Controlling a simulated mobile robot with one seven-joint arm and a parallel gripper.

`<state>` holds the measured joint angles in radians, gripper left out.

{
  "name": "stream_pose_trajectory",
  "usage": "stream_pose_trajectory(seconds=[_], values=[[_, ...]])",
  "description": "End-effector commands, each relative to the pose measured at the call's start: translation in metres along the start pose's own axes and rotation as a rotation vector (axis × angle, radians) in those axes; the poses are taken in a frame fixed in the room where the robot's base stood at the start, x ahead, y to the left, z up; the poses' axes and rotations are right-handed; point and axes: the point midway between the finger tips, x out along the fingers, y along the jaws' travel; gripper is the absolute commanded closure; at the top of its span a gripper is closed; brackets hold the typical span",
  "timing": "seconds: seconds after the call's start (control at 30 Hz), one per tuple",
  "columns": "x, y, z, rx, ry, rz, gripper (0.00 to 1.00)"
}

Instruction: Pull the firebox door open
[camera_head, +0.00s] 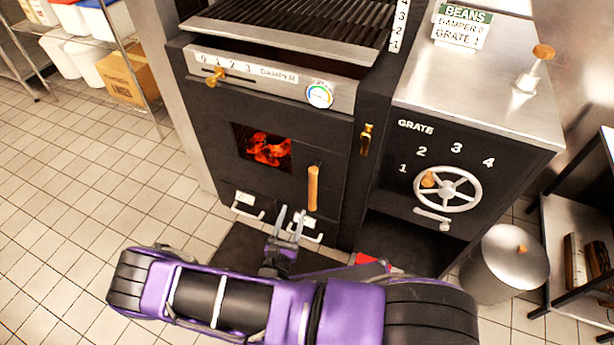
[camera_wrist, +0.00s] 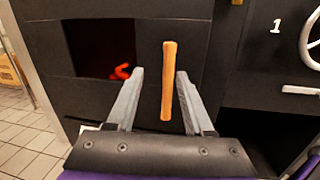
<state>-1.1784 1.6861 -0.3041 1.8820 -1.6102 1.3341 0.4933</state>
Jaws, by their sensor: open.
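The black firebox door (camera_head: 221,161) is shut, with glowing embers behind its window (camera_head: 262,149). The door also fills much of the wrist view (camera_wrist: 45,12). Its upright wooden handle (camera_head: 313,188) is on the right part of the door. My gripper (camera_head: 291,216) is open and empty, low in front of the door, to the left of and below the handle in the head view. In the wrist view, the handle (camera_wrist: 168,80) appears between the two spread fingers of my gripper (camera_wrist: 158,88). I cannot tell how far the handle is from the fingertips.
A damper slider (camera_head: 215,76) and a gauge (camera_head: 319,94) sit above the door; a brass latch-like piece (camera_head: 366,139) is at its right. A grate wheel (camera_head: 447,189) is on the right cabinet. Two low pull handles (camera_head: 248,207) are below. A metal bin (camera_head: 503,264) stands right.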

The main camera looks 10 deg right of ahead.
Motion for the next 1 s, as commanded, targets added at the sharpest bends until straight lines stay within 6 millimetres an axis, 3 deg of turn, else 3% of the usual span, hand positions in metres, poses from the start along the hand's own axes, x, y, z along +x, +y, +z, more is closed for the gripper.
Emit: stream_pose_trajectory(seconds=[0.1,0.23,0.37,1.0], values=[[-0.011,-0.027,-0.023,-0.055,0.054,0.019,0.48],[-0.011,-0.035,-0.031,-0.068,0.073,0.024,0.48],[0.004,-0.034,-0.032,-0.067,0.073,0.024,0.48],[0.135,-0.031,-0.041,-0.066,0.070,0.023,0.48]])
